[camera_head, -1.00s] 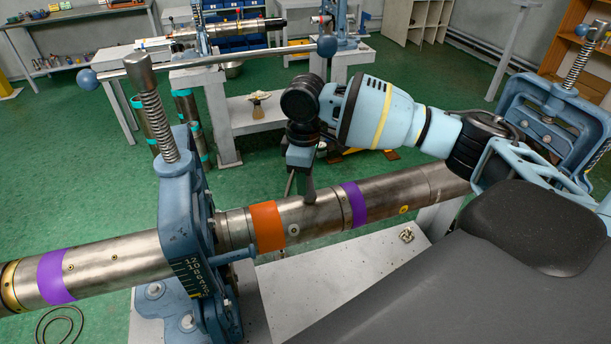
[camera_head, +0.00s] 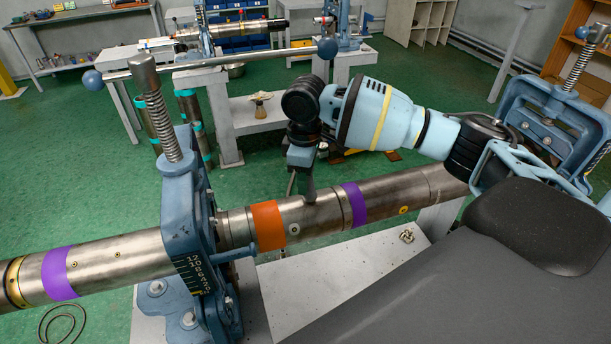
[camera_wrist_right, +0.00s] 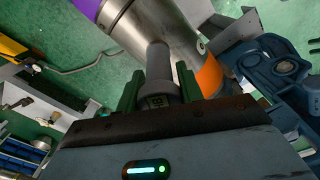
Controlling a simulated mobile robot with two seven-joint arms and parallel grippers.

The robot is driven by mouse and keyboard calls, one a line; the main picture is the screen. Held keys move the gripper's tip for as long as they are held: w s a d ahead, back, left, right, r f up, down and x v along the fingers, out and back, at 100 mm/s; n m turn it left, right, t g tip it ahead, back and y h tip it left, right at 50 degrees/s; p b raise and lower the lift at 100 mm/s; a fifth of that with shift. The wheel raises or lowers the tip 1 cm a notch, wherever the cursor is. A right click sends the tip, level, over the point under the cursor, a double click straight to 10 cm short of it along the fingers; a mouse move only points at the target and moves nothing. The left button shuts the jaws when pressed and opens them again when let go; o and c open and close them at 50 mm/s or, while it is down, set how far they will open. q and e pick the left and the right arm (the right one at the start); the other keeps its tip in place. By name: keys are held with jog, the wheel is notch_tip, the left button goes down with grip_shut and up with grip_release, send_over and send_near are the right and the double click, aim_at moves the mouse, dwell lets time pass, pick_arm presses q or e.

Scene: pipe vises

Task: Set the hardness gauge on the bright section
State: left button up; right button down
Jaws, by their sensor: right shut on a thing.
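A long steel pipe (camera_head: 322,213) runs across the view through two blue vises, with an orange band (camera_head: 267,226) and purple bands (camera_head: 353,203). My right gripper (camera_head: 304,168) is above the pipe, pointing down, shut on the hardness gauge (camera_head: 310,188). In the right wrist view the gauge (camera_wrist_right: 158,64) is a grey cylinder with a small display, upright between the green fingers (camera_wrist_right: 160,92). Its tip is at the bare metal between the orange band and the right purple band; I cannot tell whether it presses on the surface. My left gripper is not in view.
The near vise (camera_head: 183,210) with its spring screw and long handle bar (camera_head: 215,62) stands left of the gripper. Another blue vise (camera_head: 560,115) is at right. A grey plate (camera_head: 330,280) lies below the pipe. Benches stand behind on green floor.

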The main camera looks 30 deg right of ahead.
jog(key=shift+f, duration=0.2)
dwell(0.6)
jog(key=shift+f, duration=0.15)
jog(key=shift+f, duration=0.1)
dwell(0.6)
jog(key=shift+s, duration=0.1)
dwell(0.6)
jog(key=shift+f, duration=0.15)
dwell(0.8)
jog(key=shift+f, duration=0.1)
dwell(0.4)
jog(key=shift+s, duration=0.1)
dwell(0.8)
dwell(0.5)
